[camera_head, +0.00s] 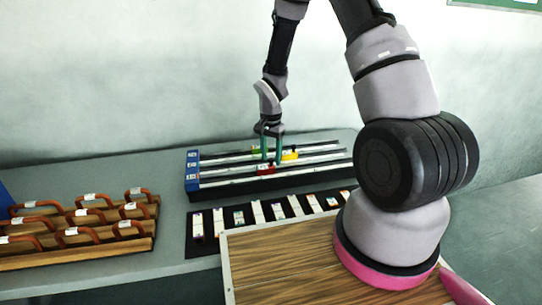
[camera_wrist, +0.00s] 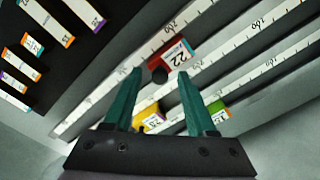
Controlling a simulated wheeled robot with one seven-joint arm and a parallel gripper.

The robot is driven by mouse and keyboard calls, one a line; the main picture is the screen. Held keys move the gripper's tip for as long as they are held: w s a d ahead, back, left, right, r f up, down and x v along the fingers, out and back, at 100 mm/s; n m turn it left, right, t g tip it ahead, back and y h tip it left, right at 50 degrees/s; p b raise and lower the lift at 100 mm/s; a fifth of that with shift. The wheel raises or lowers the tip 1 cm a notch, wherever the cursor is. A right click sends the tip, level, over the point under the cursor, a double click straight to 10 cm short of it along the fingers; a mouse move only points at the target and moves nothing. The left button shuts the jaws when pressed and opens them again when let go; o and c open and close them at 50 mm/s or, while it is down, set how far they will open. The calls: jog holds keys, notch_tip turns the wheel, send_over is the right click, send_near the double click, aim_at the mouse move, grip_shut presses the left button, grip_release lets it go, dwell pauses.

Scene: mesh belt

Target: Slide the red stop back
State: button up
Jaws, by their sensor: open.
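The red stop (camera_head: 265,169) sits on the front rail of the dark rail unit (camera_head: 192,184). In the wrist view the red stop (camera_wrist: 184,62) carries a white label reading 22 and has a dark round knob. My gripper (camera_head: 271,160) is open and points down over the rails, close to the red stop. In the wrist view the green fingers of my gripper (camera_wrist: 158,78) are apart, with the knob of the red stop just beyond and between their tips. Contact cannot be told. A yellow stop (camera_head: 290,155) and a green stop (camera_head: 256,150) sit on rails farther back.
The rails carry printed scales. In front of the rail unit lies a black mat (camera_head: 206,246) with several labelled pieces. A wooden rack (camera_head: 140,244) with several orange-handled items stands on the left. A wood-topped surface (camera_head: 270,260) is at the front; the wall is behind.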

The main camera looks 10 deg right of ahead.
grip_shut()
dwell(1.4)
